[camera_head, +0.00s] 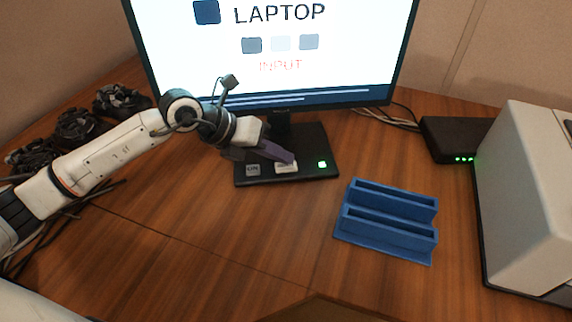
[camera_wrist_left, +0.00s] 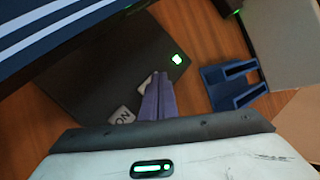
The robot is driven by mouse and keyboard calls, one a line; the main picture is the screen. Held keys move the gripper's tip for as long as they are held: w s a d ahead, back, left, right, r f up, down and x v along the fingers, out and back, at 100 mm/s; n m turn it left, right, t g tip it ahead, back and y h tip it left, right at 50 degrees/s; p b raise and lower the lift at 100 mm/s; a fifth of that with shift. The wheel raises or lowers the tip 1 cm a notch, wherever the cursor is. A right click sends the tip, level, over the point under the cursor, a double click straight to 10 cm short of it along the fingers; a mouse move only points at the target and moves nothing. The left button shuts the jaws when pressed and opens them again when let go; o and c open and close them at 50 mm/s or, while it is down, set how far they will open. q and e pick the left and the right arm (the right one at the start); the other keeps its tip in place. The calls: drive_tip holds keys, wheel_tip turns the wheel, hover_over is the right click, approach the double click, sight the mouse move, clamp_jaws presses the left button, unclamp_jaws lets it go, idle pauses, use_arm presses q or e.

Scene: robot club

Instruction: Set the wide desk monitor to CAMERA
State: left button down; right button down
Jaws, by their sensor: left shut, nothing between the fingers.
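The wide desk monitor (camera_head: 280,40) stands at the back of the desk. Its screen is lit and reads LAPTOP, with INPUT in red below. Its black base (camera_head: 315,150) carries an ON button (camera_head: 253,170), a second pale button (camera_head: 286,168) and a lit green light (camera_head: 322,165). My left gripper (camera_head: 291,160) is shut and empty, its purple fingertips at the second button and partly covering it; I cannot tell if they touch it. In the left wrist view the fingers (camera_wrist_left: 157,98) point at the base, beside the ON button (camera_wrist_left: 122,116). My right gripper is not in view.
A blue slotted holder (camera_head: 388,220) stands right of the base. A black box with green lights (camera_head: 455,138) and a large grey machine (camera_head: 530,190) are at the right. Dark cable bundles (camera_head: 75,128) lie at the left. The front middle of the desk is clear.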

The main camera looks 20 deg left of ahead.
sight(280, 168)
use_arm(q)
drive_tip(key=shift+f+b, duration=0.35)
drive_tip(key=shift+f, duration=0.15)
idle(0.5)
drive_tip(key=shift+r, duration=0.1)
drive_tip(key=shift+r+p, duration=0.75)
drive_tip(key=shift+r, duration=0.05)
wheel_tip(280, 168, up, 5)
drive_tip(key=p, duration=0.4)
drive_tip(key=shift+r, duration=0.1)
idle(0.6)
drive_tip(key=shift+s, duration=0.1)
idle(1.1)
